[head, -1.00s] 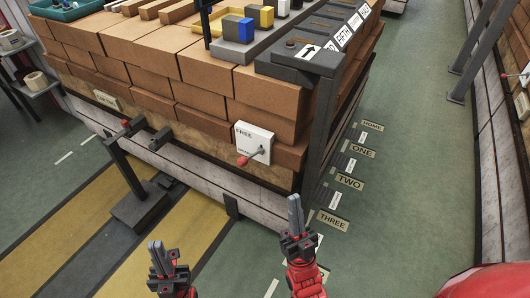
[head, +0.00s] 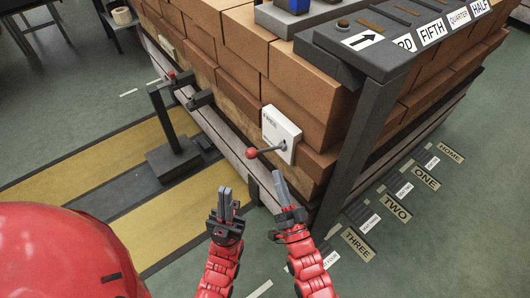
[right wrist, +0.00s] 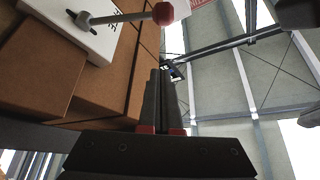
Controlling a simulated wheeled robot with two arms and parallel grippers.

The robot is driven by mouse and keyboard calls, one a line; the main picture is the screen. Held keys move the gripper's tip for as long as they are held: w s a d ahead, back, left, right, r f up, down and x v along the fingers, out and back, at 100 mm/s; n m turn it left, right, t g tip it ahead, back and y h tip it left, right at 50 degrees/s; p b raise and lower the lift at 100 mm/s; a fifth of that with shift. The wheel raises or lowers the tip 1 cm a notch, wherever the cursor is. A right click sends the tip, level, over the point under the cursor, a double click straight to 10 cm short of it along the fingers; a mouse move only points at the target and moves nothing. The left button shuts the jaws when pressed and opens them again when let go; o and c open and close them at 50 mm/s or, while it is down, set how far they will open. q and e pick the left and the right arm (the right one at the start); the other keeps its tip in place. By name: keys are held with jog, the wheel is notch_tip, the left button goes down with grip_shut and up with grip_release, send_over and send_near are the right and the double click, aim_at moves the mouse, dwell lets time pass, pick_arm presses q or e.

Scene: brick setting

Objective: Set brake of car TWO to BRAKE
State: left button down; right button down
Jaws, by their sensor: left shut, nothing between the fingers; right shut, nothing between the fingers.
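A white plate (head: 284,133) is fixed to the end of the brick load. A small label at its top reads FREE in the earlier head view. A lever with a red knob (head: 251,153) sticks out of the plate toward the left. My left gripper (head: 224,195) is shut and empty, lower and to the left.
A second red-knobbed lever (head: 170,75) is farther left beside a dark post. A dark metal post (head: 357,150) stands at the load's right corner. Floor labels such as TWO (head: 396,209) lie to the right.

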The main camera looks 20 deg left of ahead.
aim_at(256, 156)
jog(key=x, duration=0.3)
jog(key=a+f+p+x, duration=0.1)
jog(key=x, duration=0.2)
jog(key=p+x, duration=0.1)
jog(key=x, duration=0.2)
jog(key=shift+w+a+f, duration=0.1)
jog(key=shift+a+f, duration=0.15)
jog(key=shift+a, duration=0.1)
jog(key=shift+s+a+f+p, duration=0.35)
jog(key=shift+f, duration=0.35)
jog(key=shift+s+a+f+n+y+b, duration=0.15)
jog(key=shift+f+n+y+b, duration=0.15)
jog(key=shift+f+n+b, duration=0.4)
jog(key=shift+s+a+f+n+y+b, duration=0.1)
jog(key=shift+s+f+n+y+b, duration=0.2)
jog(key=shift+b, duration=0.65)
notch_tip(256, 156, down, 10)
jog(key=n+g+y+b, duration=0.7)
jog(key=n+b, duration=0.5)
jog(key=n, duration=0.3)
jog(key=shift+s+a+g, duration=0.2)
jog(key=shift+a+g, duration=0.05)
jog(key=shift+g, duration=0.05)
